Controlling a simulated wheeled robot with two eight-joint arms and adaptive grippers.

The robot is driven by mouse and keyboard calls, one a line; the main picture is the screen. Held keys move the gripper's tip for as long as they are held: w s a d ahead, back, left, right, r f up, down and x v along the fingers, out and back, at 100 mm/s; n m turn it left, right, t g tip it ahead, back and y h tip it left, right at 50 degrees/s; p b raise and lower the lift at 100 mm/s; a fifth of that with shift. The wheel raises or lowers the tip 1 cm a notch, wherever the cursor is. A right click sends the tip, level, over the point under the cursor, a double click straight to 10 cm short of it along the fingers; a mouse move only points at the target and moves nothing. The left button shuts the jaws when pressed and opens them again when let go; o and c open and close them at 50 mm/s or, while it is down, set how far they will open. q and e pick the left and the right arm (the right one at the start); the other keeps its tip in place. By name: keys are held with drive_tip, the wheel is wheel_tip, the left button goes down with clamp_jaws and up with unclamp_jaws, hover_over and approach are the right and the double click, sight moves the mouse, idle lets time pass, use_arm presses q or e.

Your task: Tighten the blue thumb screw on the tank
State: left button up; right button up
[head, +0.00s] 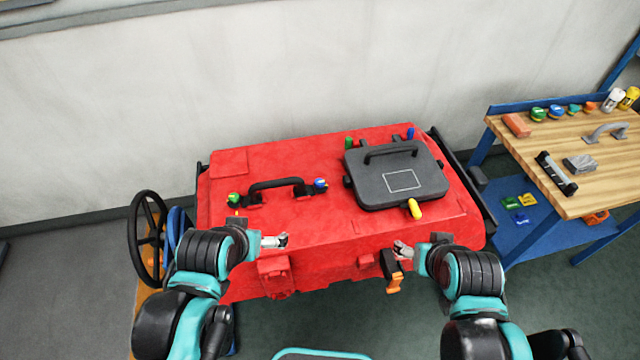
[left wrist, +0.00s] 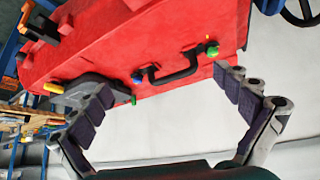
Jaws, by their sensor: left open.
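The red tank (head: 330,215) stands by the wall. A blue thumb screw (head: 320,184) sits at the right end of the tank's black handle (head: 277,184), with a green one (head: 234,199) at the left end. Another blue thumb screw (head: 410,133) stands at the back of the grey lid (head: 400,182). My left gripper (head: 275,241) is above the tank's front edge, apart from the screws. In the left wrist view it is open and empty, with the handle's blue screw (left wrist: 137,78) visible between its fingers. My right gripper (head: 402,250) is near the front edge; its jaws are unclear.
The lid also has a green screw (head: 349,144) at the back and a yellow one (head: 415,208) in front. An orange-tipped black latch (head: 391,272) hangs at the front. A black handwheel (head: 147,238) is at left. A workbench (head: 575,160) with small parts stands at right.

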use_arm(q)
drive_tip(key=shift+w+r, duration=0.15)
drive_tip(key=shift+r, duration=0.05)
drive_tip(key=c, duration=0.8)
drive_tip(key=w+r+n, duration=0.1)
drive_tip(key=w+n, duration=0.1)
drive_tip(key=w+d+r+n+g, duration=0.1)
drive_tip(key=w+n, duration=0.1)
drive_tip(key=w, duration=0.1)
drive_tip(key=w+d+r+n+g, duration=0.1)
drive_tip(key=w+n, duration=0.1)
drive_tip(key=w, duration=0.1)
drive_tip(key=shift+r+n, duration=0.3)
drive_tip(key=shift+r, duration=0.05)
drive_tip(key=c, duration=0.4)
drive_tip(key=n+g, duration=0.5)
drive_tip(key=n, duration=1.2)
hover_over(320, 181)
wheel_tip(320, 181, down, 11)
drive_tip(key=shift+s+a+r, duration=0.1)
drive_tip(key=shift+r, duration=0.05)
drive_tip(key=shift+f+n, duration=0.3)
drive_tip(key=shift+f, duration=0.05)
wheel_tip(320, 181, down, 7)
drive_tip(key=b, duration=0.2)
drive_tip(key=shift+f+b, duration=0.2)
drive_tip(key=shift+b, duration=0.1)
